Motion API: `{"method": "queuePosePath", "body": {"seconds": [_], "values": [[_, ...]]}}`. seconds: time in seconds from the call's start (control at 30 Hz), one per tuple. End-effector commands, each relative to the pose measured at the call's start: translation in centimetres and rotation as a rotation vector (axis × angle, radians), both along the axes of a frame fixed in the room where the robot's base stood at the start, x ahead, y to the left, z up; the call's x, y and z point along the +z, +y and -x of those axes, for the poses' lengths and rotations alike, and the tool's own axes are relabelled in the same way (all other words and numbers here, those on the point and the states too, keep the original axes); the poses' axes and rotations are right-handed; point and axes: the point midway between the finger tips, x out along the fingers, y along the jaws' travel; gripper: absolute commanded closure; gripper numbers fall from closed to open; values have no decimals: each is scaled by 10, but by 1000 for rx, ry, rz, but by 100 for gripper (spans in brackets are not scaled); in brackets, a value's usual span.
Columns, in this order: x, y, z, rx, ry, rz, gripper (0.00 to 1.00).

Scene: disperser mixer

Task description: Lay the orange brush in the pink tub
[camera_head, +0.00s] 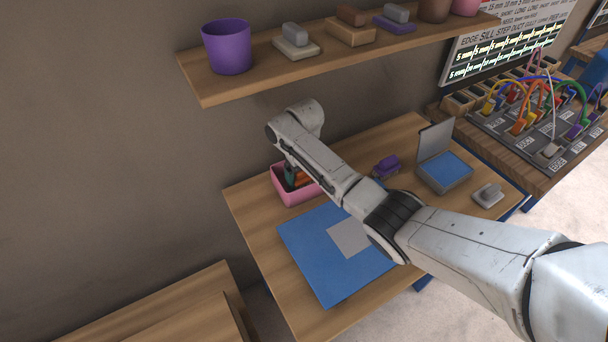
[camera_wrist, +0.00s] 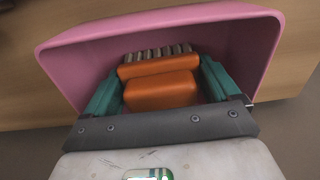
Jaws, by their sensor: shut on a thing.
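The pink tub (camera_head: 297,195) stands at the left back of the wooden table, partly hidden behind my arm in the head view. In the wrist view the tub (camera_wrist: 66,62) opens around my fingers. My gripper (camera_wrist: 160,88) is shut on the orange brush (camera_wrist: 160,90), with one teal finger at each side. The brush's pale bristles (camera_wrist: 157,52) point toward the tub's far inside wall. The brush is within the tub's opening; I cannot tell whether it touches the bottom. In the head view a little orange shows between the fingers.
A blue mat (camera_head: 318,262) with a grey square lies in front of the tub. A purple brush-like block (camera_head: 386,166), an open box with a blue pad (camera_head: 444,172) and a grey block (camera_head: 488,195) sit to the right. A shelf (camera_head: 330,55) runs above the table.

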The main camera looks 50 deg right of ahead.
Motion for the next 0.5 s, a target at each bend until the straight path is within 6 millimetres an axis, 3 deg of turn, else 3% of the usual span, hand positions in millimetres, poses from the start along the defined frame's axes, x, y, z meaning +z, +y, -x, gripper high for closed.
{"method": "queuePosePath", "body": {"seconds": [0.07, 0.1, 0.2, 0.5], "values": [[-3, 0, 0, 0, 1, 0, 44], [-3, 0, 0, 0, 1, 0, 8], [-2, 0, 0, 0, 1, 0, 0], [3, 0, 0, 0, -1, 0, 0]]}}
